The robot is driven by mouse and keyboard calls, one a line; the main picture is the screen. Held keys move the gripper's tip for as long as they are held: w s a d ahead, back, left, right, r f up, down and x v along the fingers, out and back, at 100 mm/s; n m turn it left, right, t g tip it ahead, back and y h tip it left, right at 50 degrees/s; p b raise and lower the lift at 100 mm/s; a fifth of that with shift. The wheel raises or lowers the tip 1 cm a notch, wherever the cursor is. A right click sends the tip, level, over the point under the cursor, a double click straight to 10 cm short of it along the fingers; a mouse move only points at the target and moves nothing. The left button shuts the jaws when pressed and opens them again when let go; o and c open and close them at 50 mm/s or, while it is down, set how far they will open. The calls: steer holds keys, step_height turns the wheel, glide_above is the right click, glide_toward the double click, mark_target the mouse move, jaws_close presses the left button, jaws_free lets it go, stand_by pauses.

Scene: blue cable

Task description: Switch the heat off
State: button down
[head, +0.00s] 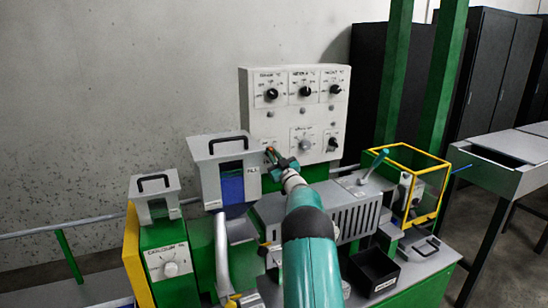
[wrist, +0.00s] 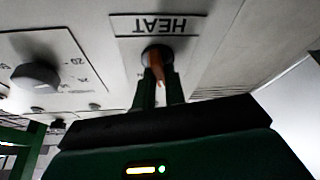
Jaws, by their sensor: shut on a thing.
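The white control panel (head: 272,122) stands upright at the back of the bench. My gripper (head: 271,153) reaches its lower left corner. In the wrist view the "HEAT" label (wrist: 165,26) appears upside down, with the heat switch (wrist: 157,68) just below it, an orange-brown lever on a dark round base. The two fingers of my gripper (wrist: 160,84) are shut on the lever, one on each side. The fingers partly hide the switch, and its on or off setting cannot be read. In the head view my gripper covers most of the switch.
Other knobs fill the panel, including a large grey knob (head: 305,144) and a small black knob (head: 333,143) to the right. A grey handled box (head: 211,147) stands close left of my gripper. A yellow-framed box (head: 437,177) is at right.

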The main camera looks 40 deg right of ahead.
steer(key=shift+n+y, duration=0.9)
steer(key=shift+n, duration=1.4)
steer(key=c, duration=1.5)
jaws_free()
steer(key=shift+o, duration=0.2)
steer(key=v, duration=0.7)
steer(key=shift+s, duration=0.25)
steer(key=shift+s, duration=0.1)
